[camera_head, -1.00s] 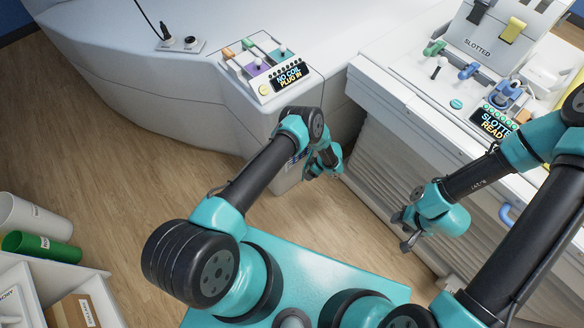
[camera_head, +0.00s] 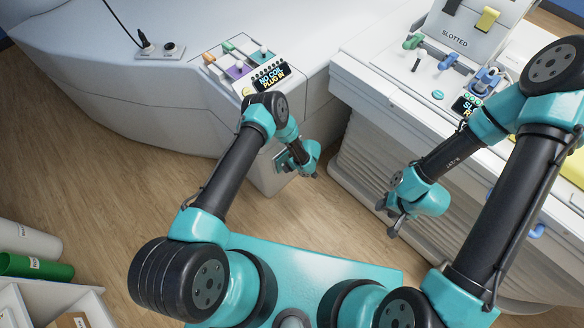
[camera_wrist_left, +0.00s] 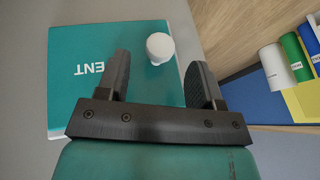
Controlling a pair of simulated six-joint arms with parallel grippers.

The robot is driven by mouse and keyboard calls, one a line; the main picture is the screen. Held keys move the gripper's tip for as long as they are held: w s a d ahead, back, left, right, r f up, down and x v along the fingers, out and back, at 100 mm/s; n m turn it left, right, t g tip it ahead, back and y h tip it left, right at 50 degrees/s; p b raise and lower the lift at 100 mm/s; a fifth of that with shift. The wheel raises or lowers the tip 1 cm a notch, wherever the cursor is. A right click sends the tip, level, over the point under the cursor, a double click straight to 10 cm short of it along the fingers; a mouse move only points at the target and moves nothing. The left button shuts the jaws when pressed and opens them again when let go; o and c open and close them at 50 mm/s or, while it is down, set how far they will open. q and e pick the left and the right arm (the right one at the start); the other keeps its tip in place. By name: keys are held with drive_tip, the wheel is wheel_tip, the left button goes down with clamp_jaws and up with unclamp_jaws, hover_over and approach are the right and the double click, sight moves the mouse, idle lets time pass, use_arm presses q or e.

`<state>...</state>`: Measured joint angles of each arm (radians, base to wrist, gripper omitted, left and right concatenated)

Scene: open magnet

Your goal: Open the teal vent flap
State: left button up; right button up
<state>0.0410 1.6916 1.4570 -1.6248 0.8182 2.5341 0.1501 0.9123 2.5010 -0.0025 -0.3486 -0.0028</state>
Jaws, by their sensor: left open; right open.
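The teal vent flap (camera_wrist_left: 85,75) fills the middle left of the left wrist view. It is a flat teal panel with upside-down white letters, "ENT" readable, and a round white knob (camera_wrist_left: 160,47). My left gripper (camera_wrist_left: 160,63) is open, and the knob shows between its fingers in that view; I cannot tell whether they touch it. In the head view my left gripper (camera_head: 304,168) is beside the corner of the white console, and the arm hides most of the flap there. My right gripper (camera_head: 393,214) is open and empty in front of the right cabinet.
A white console (camera_head: 215,120) carries levers and a display (camera_head: 270,76) reading "NO COIL PLUG IN". A white cabinet (camera_head: 375,100) with a "SLOTTED" panel stands at the right. Green (camera_head: 35,267) and white cylinders lie at the lower left. Wooden floor between is clear.

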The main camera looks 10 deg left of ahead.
use_arm(q)
drive_tip(key=v, duration=1.3)
drive_tip(key=s+a+r+m+g+h, duration=0.3)
drive_tip(key=s+h, duration=0.1)
drive_tip(key=s, duration=0.4)
drive_tip(key=shift+s+a+r, duration=0.2)
drive_tip(key=shift+s+r, duration=0.05)
drive_tip(key=shift+s, duration=0.15)
drive_tip(key=s+d+f+n+t+h, duration=0.1)
drive_tip(key=s+d+f+t+h, duration=0.15)
drive_tip(key=f+h, duration=0.3)
drive_tip(key=s+d+f+n+t+h, duration=0.1)
drive_tip(key=f+t+h, duration=0.2)
drive_tip(key=f+h, duration=0.3)
drive_tip(key=s+a+f+n+t+y, duration=0.2)
drive_tip(key=a+t+y, duration=0.2)
drive_tip(key=a+t, duration=0.1)
drive_tip(key=s+a+f+n+t+y, duration=0.2)
drive_tip(key=a+n+t+y, duration=0.1)
drive_tip(key=a+t, duration=0.3)
drive_tip(key=shift+t+y, duration=0.35)
drive_tip(key=shift+t, duration=0.4)
